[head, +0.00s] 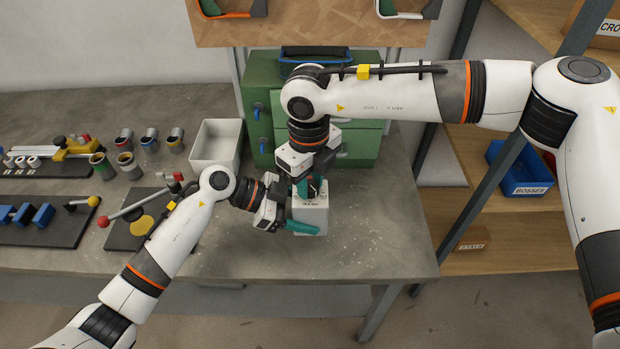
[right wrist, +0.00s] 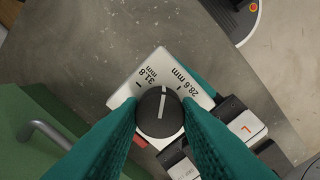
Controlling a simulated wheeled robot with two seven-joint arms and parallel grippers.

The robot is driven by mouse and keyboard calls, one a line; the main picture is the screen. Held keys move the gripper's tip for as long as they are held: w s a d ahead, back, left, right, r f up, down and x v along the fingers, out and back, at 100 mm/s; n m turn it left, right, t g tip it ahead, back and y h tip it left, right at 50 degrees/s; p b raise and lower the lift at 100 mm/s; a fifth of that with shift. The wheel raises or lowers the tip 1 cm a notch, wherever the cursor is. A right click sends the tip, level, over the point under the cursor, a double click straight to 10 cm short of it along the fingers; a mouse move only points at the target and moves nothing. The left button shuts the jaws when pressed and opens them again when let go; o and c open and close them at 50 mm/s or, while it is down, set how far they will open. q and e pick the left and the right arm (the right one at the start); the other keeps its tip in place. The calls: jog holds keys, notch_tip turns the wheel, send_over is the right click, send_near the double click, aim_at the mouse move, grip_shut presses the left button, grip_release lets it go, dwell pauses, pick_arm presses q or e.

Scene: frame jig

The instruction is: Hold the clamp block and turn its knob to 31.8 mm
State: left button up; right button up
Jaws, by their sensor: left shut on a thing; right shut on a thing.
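The clamp block (head: 312,213) is a pale grey-white block near the front right of the grey bench, and its labelled top shows in the right wrist view (right wrist: 152,68). My left gripper (head: 300,210) is shut on the block from the left, a teal finger along its front side. My right gripper (head: 312,186) comes down from above and is shut on the black knob (right wrist: 159,113) on the block's top. The knob's white line points between the 31.8 mm and 28.6 mm marks, a little nearer 28.6 mm. The right gripper hides part of the block in the head view.
A green drawer cabinet (head: 262,100) stands close behind the block, a white bin (head: 217,143) to its left. A board with a red-knobbed lever (head: 122,236) lies left, beyond my left arm. The bench's right edge is near; bare bench lies in front.

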aim_at(311, 186)
jog(key=n, duration=0.5)
jog(key=shift+n, duration=0.3)
jog(key=n, duration=0.5)
jog(key=shift+d, duration=0.1)
dwell(0.3)
jog(key=o, duration=1)
notch_tip(311, 186, up, 12)
jog(key=shift+s, duration=0.1)
pick_arm(q)
jog(key=o, duration=1.1)
jog(key=shift+c, duration=0.2)
